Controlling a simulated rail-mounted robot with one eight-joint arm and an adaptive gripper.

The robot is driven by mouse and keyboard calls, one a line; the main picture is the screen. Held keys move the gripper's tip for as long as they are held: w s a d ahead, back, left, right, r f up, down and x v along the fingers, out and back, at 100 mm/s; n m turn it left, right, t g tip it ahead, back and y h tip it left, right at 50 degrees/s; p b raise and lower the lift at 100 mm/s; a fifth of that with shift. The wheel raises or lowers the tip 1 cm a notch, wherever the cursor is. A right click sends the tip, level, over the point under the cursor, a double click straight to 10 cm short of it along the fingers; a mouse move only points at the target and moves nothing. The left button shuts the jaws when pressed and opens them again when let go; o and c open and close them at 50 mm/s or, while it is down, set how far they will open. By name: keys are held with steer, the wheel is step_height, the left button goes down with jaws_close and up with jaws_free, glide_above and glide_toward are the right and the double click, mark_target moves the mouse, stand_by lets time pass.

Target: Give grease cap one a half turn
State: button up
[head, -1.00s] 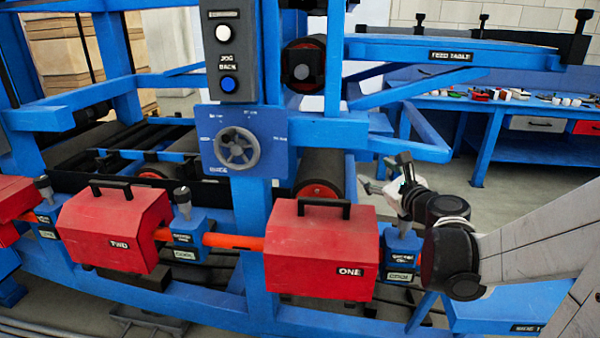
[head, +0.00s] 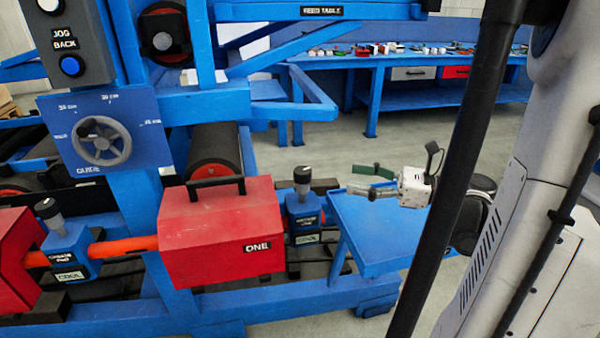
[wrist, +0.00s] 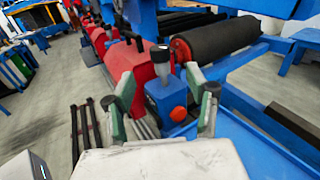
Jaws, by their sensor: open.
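A black-topped grease cap (head: 302,176) stands upright on a blue housing (head: 303,220) just right of the red box marked ONE (head: 222,235). In the wrist view the same cap (wrist: 160,56) and housing (wrist: 165,98) lie ahead, in line with the gap between my spread green-and-grey fingers (wrist: 166,90).
A similar cap (head: 48,209) stands left of box ONE. A blue table (head: 375,235) lies below my gripper. A handwheel (head: 101,141) and black roller (head: 214,155) are behind. A workbench (head: 410,92) with small items stands at the back.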

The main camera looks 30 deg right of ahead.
mark_target(303, 170)
steer(key=b+x, duration=0.2)
steer(key=x, duration=1.1)
steer(key=shift+a, duration=0.1)
steer(key=shift+c, duration=0.3)
steer(key=c, duration=1.2)
steer(key=shift+m, duration=0.3)
steer(key=shift+c, duration=0.2)
